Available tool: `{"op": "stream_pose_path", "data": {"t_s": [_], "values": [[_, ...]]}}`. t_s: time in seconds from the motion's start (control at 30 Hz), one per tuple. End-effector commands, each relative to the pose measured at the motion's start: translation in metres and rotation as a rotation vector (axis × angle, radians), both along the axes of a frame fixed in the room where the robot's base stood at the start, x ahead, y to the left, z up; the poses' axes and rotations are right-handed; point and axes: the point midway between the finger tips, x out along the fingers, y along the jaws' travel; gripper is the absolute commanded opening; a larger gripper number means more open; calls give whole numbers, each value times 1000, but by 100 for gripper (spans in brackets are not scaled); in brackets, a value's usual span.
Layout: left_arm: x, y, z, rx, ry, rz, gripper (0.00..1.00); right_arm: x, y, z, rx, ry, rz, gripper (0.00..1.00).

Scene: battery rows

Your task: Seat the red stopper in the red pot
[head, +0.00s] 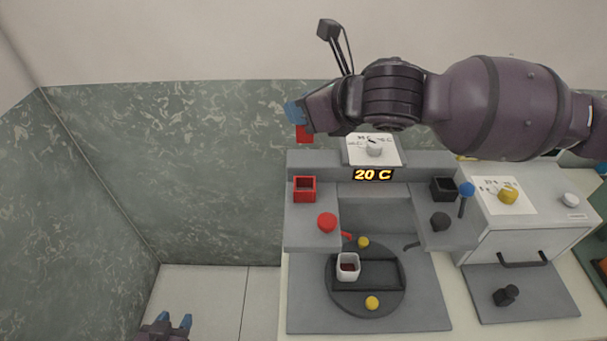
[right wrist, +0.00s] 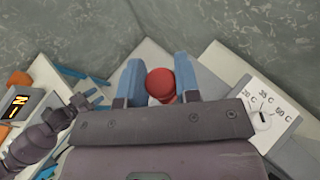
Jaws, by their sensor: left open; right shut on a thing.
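The red stopper (head: 304,134) is in my right gripper (head: 297,114), raised above and behind the red pot in the head view. In the right wrist view the stopper's round red end (right wrist: 160,83) shows between the two blue fingers of the right gripper (right wrist: 158,80). The red pot (head: 305,189) is a square, open-topped cup standing on the left shelf of the grey station. The stopper is apart from the pot. My left gripper (head: 166,324) is open and empty at the bottom left, away from the station.
A red knob (head: 327,222) sits in front of the red pot. A black pot (head: 443,188) and a blue-topped stick (head: 466,189) stand on the right shelf. A white cup (head: 347,267) rests on the round turntable (head: 390,300). A dial panel (head: 374,149) stands behind.

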Motion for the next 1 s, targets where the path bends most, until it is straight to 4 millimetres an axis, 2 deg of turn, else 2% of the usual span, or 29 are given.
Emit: {"op": "stream_pose_path", "data": {"t_s": [0.03,0.4,0.53,0.77,1.0], "values": [[0,0,1,0,0,0,43,-1,0,-13,1,6,-1,7],[-1,1,3,1,4,1,43,-1,0,-89,1,4,-2,7],[-2,1,2,1,8,1,43,0,0,-105,0,2,-2,7],[-3,1,2,1,10,2,43,0,0,-117,1,1,0,7],[-4,1,4,1,11,2,43,-1,0,-146,1,3,-1,7]]}}
